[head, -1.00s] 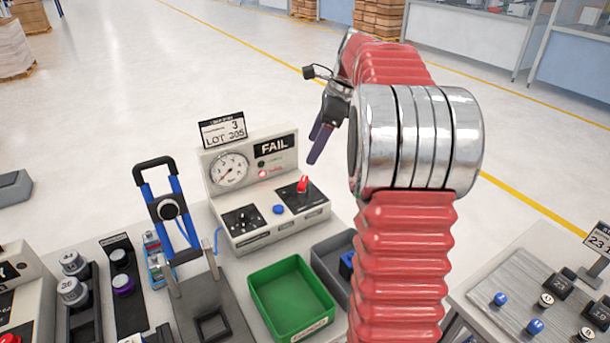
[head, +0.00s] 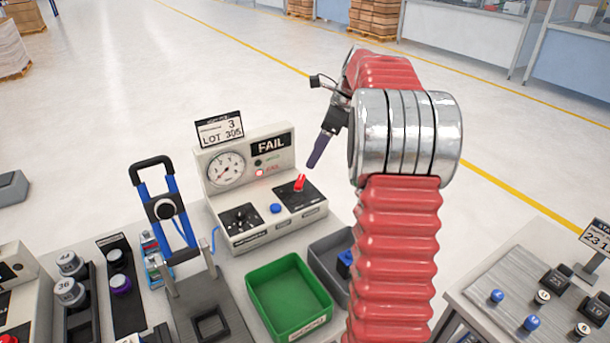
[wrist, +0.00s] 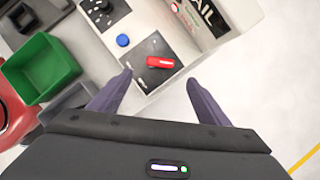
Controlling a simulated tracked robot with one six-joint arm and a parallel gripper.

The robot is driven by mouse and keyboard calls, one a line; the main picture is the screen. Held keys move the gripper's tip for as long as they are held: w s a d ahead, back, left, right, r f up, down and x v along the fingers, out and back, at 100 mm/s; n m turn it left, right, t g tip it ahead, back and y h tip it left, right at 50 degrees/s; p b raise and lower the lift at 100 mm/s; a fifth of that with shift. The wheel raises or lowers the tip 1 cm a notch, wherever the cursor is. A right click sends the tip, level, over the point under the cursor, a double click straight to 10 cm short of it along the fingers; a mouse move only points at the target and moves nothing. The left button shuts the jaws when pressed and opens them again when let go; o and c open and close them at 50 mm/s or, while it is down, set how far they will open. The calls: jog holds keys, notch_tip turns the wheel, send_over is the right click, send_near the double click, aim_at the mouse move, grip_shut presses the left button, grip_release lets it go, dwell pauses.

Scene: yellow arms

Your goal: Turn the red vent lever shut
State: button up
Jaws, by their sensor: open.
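The red vent lever (head: 300,182) sits on a dark plate on the right part of the grey test box (head: 262,235). In the wrist view the lever (wrist: 160,62) lies roughly crosswise, beyond the fingertips and between their lines. My gripper (head: 318,155) hangs above and slightly right of the lever in the head view. In the wrist view my gripper (wrist: 160,80) has its two purple fingers spread wide with nothing between them. The lever looks apart from both fingers.
A blue button (head: 275,208) and a black knob (head: 239,217) are left of the lever. The gauge panel with a FAIL sign (head: 272,145) rises behind it. A green bin (head: 290,297), a grey bin (head: 322,262) and a blue-handled press (head: 165,210) stand nearer.

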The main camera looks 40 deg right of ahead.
aim_at(302, 179)
jog(key=x, duration=1)
jog(key=shift+f, duration=0.35)
jog(key=c, duration=1)
jog(key=shift+d, duration=0.15)
jog(key=shift+c, duration=0.3)
